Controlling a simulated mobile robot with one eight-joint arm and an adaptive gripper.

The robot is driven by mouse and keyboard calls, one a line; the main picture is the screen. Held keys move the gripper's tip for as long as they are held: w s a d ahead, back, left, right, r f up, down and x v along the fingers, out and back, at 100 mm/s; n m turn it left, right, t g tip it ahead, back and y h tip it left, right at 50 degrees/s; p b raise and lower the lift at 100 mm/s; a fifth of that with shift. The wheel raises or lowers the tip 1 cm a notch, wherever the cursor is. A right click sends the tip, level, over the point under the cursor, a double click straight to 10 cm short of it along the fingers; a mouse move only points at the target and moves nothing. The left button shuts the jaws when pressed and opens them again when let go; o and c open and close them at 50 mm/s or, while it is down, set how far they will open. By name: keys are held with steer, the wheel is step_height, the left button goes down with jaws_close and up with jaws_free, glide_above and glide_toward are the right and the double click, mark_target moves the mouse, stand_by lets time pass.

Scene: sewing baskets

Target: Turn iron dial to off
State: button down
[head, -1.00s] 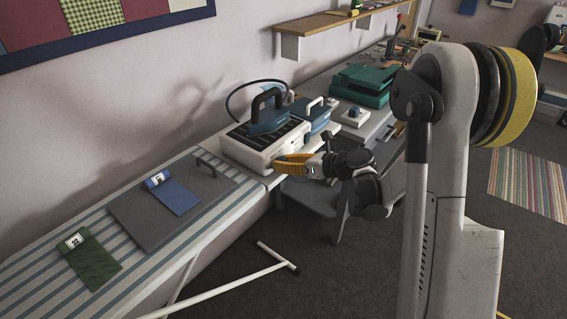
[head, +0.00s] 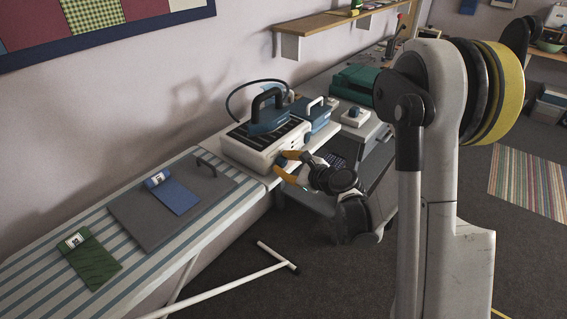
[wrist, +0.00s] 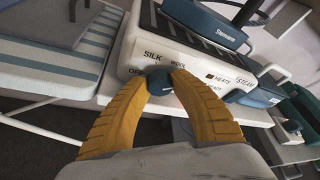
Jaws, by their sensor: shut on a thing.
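The white iron station (head: 250,152) stands at the far end of the board, and a blue iron (head: 268,122) with a dark handle rests on top. Its dark blue dial (wrist: 159,82) is on the front face, with "SILK" and "WOOL" above it and a partly hidden "OF..." at its left. My gripper (wrist: 164,77) has its two yellow fingers closed around the dial, one on each side. In the head view my gripper (head: 286,167) is at the station's front right. The dial's pointer cannot be made out.
The striped ironing board (head: 40,250) holds a grey pad (head: 126,211), a blue cloth (head: 180,199) and a green cloth (head: 95,265). A blue box with a white handle (head: 314,116) stands close right of the station. A white board leg (head: 225,291) crosses the floor below.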

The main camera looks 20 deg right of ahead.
steer(key=shift+n, duration=0.3)
stand_by(0.4)
steer(key=c, duration=1.1)
jaws_free()
steer(key=shift+o, duration=0.2)
